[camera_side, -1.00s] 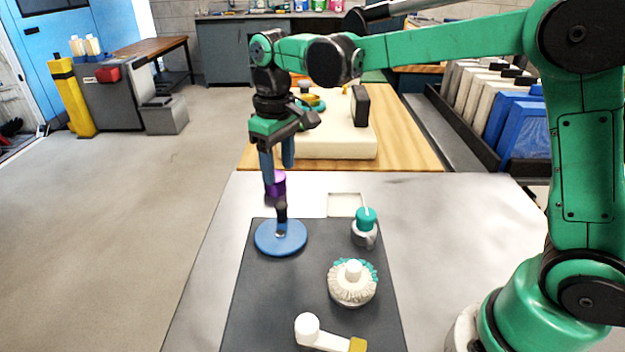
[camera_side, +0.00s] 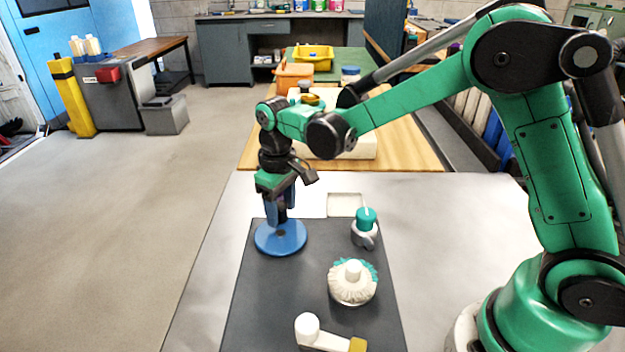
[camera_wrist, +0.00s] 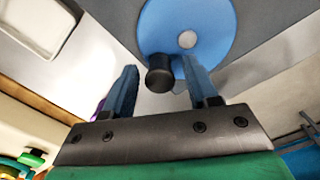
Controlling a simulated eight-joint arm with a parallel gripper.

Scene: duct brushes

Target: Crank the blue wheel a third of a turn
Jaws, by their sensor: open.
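The blue wheel (camera_side: 280,238) lies flat at the far left end of the dark mat. In the wrist view the wheel (camera_wrist: 205,20) has a grey hub at its centre and a black upright knob (camera_wrist: 159,74) near its edge. My gripper (camera_side: 281,218) points down over the wheel. In the wrist view the open fingers (camera_wrist: 163,85) stand on either side of the knob, with gaps on both sides. In the side view the fingers cover the knob, so contact there cannot be seen.
On the dark mat (camera_side: 300,290) are a teal-capped grey piece (camera_side: 364,230), a white brush-like wheel (camera_side: 352,284) and a white crank with a tan end (camera_side: 325,335). A shallow pale tray (camera_side: 344,204) lies behind. The table right of the mat is clear.

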